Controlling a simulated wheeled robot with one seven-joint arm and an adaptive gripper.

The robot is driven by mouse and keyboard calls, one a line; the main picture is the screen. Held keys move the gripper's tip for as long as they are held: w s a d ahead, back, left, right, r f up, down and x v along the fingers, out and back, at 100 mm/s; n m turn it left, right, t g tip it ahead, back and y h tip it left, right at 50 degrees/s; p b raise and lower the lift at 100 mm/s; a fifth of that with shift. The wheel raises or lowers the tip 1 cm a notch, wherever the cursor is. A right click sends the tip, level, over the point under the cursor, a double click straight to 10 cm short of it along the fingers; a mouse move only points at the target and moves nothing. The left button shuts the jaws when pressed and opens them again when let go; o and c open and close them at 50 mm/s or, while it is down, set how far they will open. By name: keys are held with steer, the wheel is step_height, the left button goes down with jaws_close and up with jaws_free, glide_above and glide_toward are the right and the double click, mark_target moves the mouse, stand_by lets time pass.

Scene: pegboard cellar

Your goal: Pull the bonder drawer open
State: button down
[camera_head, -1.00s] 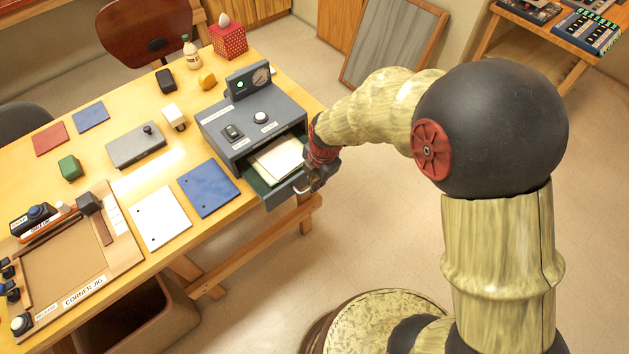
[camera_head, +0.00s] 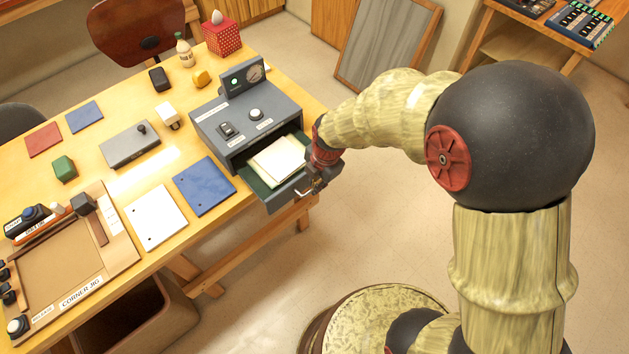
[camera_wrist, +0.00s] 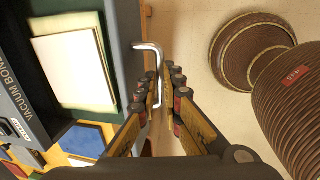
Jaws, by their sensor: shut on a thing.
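The grey bonder (camera_head: 247,122) stands at the right end of the wooden table. Its drawer (camera_head: 285,193) is partly out at the front and holds pale sheets (camera_head: 277,161) on a green bed. In the wrist view the drawer front (camera_wrist: 127,45) lies to the left, with a bent metal handle (camera_wrist: 153,48) standing out from it. My gripper (camera_wrist: 162,95) is shut on this handle, whose bar passes between the fingers. In the head view my gripper (camera_head: 314,184) is at the drawer's front edge, partly hidden by my own wrist.
A blue sheet (camera_head: 204,186) and a white sheet (camera_head: 155,217) lie left of the drawer. The corner jig (camera_head: 118,259) is at the table's near left. A brown bin (camera_head: 160,315) stands below the table.

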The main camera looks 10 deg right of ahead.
steer(key=c, duration=1.9)
jaws_free()
steer(key=r, duration=0.4)
steer(key=s+r, duration=0.1)
steer(key=r, duration=0.3)
steer(key=d+r, duration=0.1)
steer(key=r, duration=0.2)
steer(key=shift+s+d+r, duration=0.1)
steer(key=shift+s+r, duration=0.3)
